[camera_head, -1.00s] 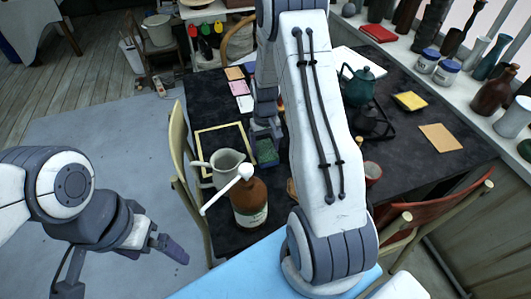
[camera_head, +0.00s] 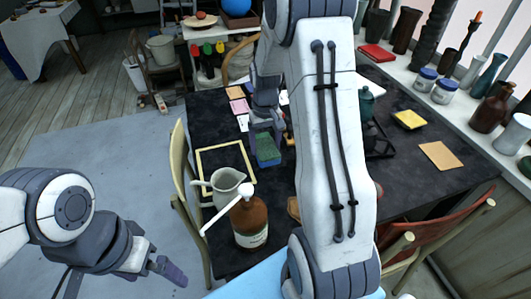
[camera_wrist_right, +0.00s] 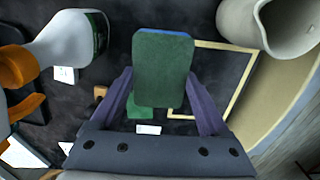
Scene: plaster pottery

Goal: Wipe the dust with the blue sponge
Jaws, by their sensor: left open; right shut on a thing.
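The blue sponge (camera_head: 269,157) has a green face and is held above or on the dark table, just right of the yellow frame; contact is unclear. It also shows in the right wrist view (camera_wrist_right: 162,68), green face toward the camera, with a thin blue edge. My right gripper (camera_head: 266,136) is shut on it, its two fingers (camera_wrist_right: 158,85) on either side. My left gripper (camera_head: 170,271) is open and empty, low at the left, away from the table. I cannot make out dust clearly on the table (camera_head: 280,205).
A pale jug (camera_head: 226,187) and a brown bottle (camera_head: 249,222) with a white spout stand near the table's front left. The yellow frame (camera_head: 201,165) lies behind them. A teapot (camera_head: 367,100) and a yellow item (camera_head: 409,119) are farther right. My right arm hides the table's middle.

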